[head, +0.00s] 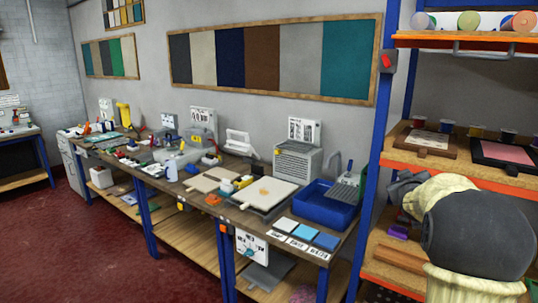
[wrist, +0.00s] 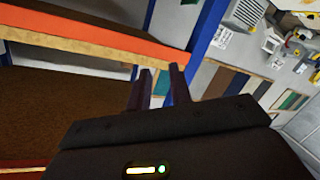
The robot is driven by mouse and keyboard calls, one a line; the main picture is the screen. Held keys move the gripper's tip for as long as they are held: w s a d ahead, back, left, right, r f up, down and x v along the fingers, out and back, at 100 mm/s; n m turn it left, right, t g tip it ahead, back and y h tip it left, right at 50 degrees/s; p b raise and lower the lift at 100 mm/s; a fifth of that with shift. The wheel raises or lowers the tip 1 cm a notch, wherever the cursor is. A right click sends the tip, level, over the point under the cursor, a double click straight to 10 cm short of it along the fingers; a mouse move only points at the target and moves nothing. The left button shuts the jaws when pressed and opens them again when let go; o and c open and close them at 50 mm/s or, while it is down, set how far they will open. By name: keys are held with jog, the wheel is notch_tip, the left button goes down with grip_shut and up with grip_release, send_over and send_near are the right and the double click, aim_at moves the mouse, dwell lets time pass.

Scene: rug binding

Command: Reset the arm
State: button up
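My gripper (wrist: 159,80) shows in the wrist view with its two dark fingers apart and nothing between them. It is beside the shelving rack, whose blue post (wrist: 207,35) stands just beyond the fingertips. In the head view my arm, with a large dark grey joint and cream links, is folded at the lower right in front of the rack. The arm hides part of the lower shelves, and I cannot clearly make out the fingers there.
The rack's orange-edged shelves (head: 465,174) are close to my arm. A long workbench (head: 232,212) along the wall holds a blue tray (head: 322,212), boards and tools. Colour panels (head: 270,60) hang above. The red floor (head: 95,255) at the left is clear.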

jog(key=s+a+f+m+g+y, duration=0.1)
jog(key=s+a+f+g+y, duration=0.45)
jog(key=s+a+f, duration=0.95)
jog(key=s+a+f+g, duration=0.3)
jog(key=s+a+f, duration=0.1)
jog(key=s, duration=0.5)
jog(key=s+a+f+m+g, duration=0.1)
jog(key=s+a+f+g, duration=0.3)
jog(key=s, duration=0.6)
jog(key=shift+a+f, duration=0.45)
jog(key=shift+a, duration=0.25)
jog(key=shift+d, duration=0.1)
